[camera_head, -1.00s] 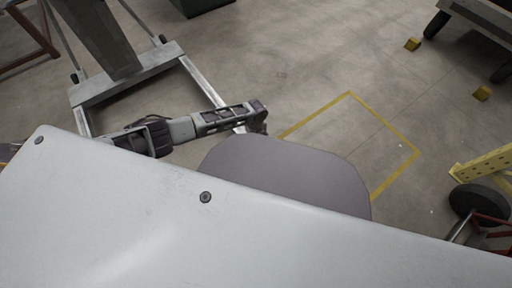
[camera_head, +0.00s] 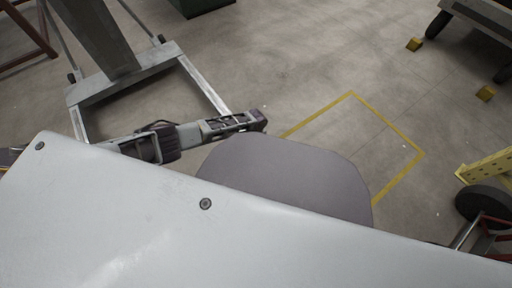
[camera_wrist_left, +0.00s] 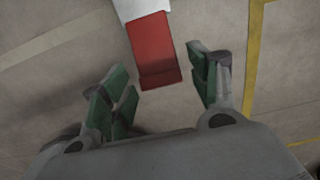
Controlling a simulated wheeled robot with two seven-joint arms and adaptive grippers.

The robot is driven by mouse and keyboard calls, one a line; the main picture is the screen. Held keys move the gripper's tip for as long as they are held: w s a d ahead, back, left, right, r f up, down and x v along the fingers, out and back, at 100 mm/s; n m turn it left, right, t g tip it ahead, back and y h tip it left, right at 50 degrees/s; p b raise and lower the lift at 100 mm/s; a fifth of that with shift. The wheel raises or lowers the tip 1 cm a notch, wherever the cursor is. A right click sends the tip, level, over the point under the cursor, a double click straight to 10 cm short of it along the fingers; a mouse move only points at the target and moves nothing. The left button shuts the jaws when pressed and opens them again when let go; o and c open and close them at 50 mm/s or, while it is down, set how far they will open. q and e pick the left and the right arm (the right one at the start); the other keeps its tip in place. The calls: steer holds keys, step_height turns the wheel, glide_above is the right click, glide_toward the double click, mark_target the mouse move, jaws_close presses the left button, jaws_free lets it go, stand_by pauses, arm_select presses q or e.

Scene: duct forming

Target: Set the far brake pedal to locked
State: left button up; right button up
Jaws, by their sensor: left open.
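A red pedal (camera_wrist_left: 155,50) on a pale bar (camera_wrist_left: 140,8) shows in the left wrist view. My left gripper (camera_wrist_left: 158,64) is open, with its green-padded fingers on either side of the pedal's near end and visible gaps to it. I cannot tell how high the fingers are relative to the pedal. In the head view, my left gripper (camera_head: 258,121) is by the end of a grey leg of a wheeled stand (camera_head: 215,92); the pedal cannot be made out there. My right gripper is not in view.
My own pale body covers the lower part of the head view. A yellow floor outline (camera_head: 352,94) lies right of the gripper on open concrete. A cart (camera_head: 480,25), yellow blocks (camera_head: 415,44) and a black wheel (camera_head: 482,203) are at the right.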

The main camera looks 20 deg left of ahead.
arm_select(q)
steer(key=shift+f, duration=0.25)
steer(key=shift+c, duration=0.4)
steer(key=c, duration=0.5)
jaws_close()
